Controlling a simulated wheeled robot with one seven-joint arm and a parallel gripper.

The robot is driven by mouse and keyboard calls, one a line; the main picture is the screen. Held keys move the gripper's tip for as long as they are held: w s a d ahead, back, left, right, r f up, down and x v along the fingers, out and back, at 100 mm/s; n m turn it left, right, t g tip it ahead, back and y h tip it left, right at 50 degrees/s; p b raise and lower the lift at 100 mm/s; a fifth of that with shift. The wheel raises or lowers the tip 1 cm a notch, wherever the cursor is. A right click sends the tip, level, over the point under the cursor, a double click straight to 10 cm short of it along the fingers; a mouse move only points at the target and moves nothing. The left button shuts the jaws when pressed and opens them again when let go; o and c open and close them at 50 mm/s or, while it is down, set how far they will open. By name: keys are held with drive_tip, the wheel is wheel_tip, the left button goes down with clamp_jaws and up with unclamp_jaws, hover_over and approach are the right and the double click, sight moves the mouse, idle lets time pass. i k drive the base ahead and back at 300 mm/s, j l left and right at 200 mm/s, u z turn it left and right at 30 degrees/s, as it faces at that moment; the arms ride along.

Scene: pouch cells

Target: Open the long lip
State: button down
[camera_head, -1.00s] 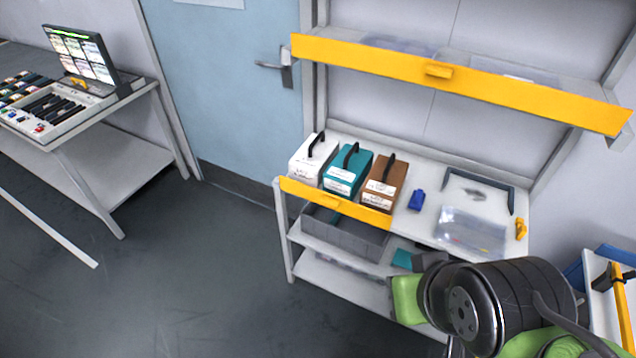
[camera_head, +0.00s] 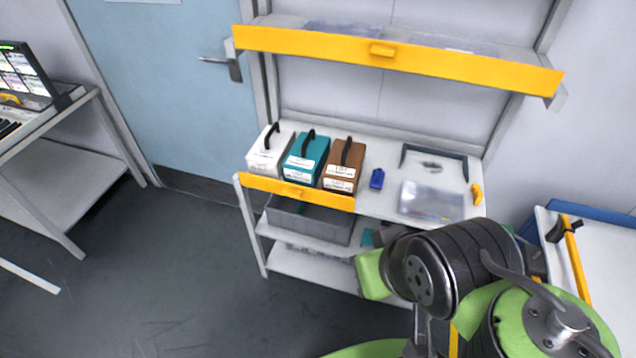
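The long lip (camera_head: 470,73) is a yellow strip along the front of the upper shelf, spanning its full width. A small yellow handle (camera_head: 382,50) sits near its middle. The lip stands upright across the shelf front, and clear bins show behind it. A shorter yellow lip (camera_head: 310,195) runs along the left part of the worktop's front edge, below the cases. My arm, with dark and green links, is at the lower right, in front of the rack and well below the long lip. My gripper is not in view.
On the worktop stand a white case (camera_head: 268,158), a teal case (camera_head: 304,165) and a brown case (camera_head: 340,178). A blue item (camera_head: 377,179), a clear bag (camera_head: 432,200) and a yellow clip (camera_head: 477,194) lie to their right. A white table (camera_head: 610,250) stands at right. Floor is clear at left.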

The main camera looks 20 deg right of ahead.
sight(347, 204)
drive_tip(key=u, duration=0.45)
drive_tip(key=i+u, duration=0.15)
drive_tip(key=u, duration=0.7)
drive_tip(key=i+l+u, duration=0.1)
drive_tip(key=u, duration=0.8)
drive_tip(key=i+l, duration=0.05)
drive_tip(key=l, duration=0.05)
